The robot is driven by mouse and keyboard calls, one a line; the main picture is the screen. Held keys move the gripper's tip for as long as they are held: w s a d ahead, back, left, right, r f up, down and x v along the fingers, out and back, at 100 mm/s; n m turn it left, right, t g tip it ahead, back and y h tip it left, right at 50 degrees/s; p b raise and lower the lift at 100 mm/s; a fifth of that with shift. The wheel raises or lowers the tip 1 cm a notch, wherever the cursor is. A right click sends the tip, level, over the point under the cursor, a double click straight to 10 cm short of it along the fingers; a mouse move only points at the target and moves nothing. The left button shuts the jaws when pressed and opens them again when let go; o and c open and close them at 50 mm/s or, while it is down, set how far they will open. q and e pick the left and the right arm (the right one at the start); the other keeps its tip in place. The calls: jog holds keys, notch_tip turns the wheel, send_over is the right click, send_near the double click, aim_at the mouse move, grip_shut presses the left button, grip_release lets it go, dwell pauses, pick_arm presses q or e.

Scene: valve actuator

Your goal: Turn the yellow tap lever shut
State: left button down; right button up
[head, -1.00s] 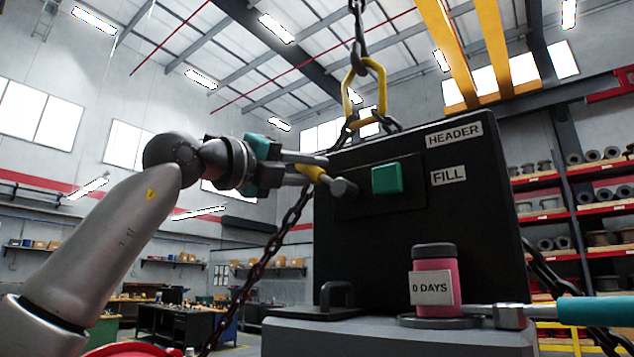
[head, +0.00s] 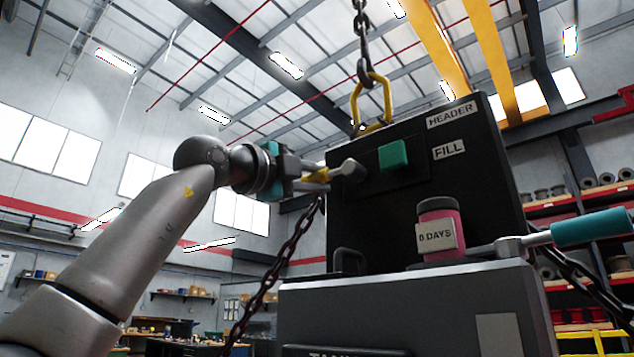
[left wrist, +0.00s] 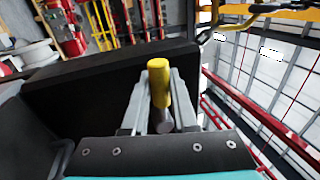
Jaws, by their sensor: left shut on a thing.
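The yellow tap lever (head: 316,178) projects from the left part of the dark panel (head: 400,220), and its grey hub (head: 352,170) is at the right end. In the head view it lies almost level, its yellow end slightly lower than the hub. My left gripper (head: 318,180) comes in from the left and is shut on the lever, hiding part of it. In the left wrist view the yellow lever (left wrist: 158,82) stands between the two grey fingers of the left gripper (left wrist: 160,95), with the grey hub stem below it. My right gripper is not in view.
A teal button (head: 393,155) is right of the lever, near the HEADER (head: 453,112) and FILL (head: 449,149) labels. A pink jar (head: 440,228) and a teal-handled bar (head: 590,228) are at lower right. A chain (head: 280,265) hangs close below my gripper.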

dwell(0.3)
pick_arm(q)
jog(key=c, duration=0.7)
grip_release()
jog(key=shift+s+a+f+b, duration=0.2)
jog(key=shift+s+a+b, duration=0.15)
jog(key=shift+b, duration=0.05)
jog(key=b+v, duration=0.5)
jog(key=v, duration=0.9)
jog(key=shift+s, duration=0.2)
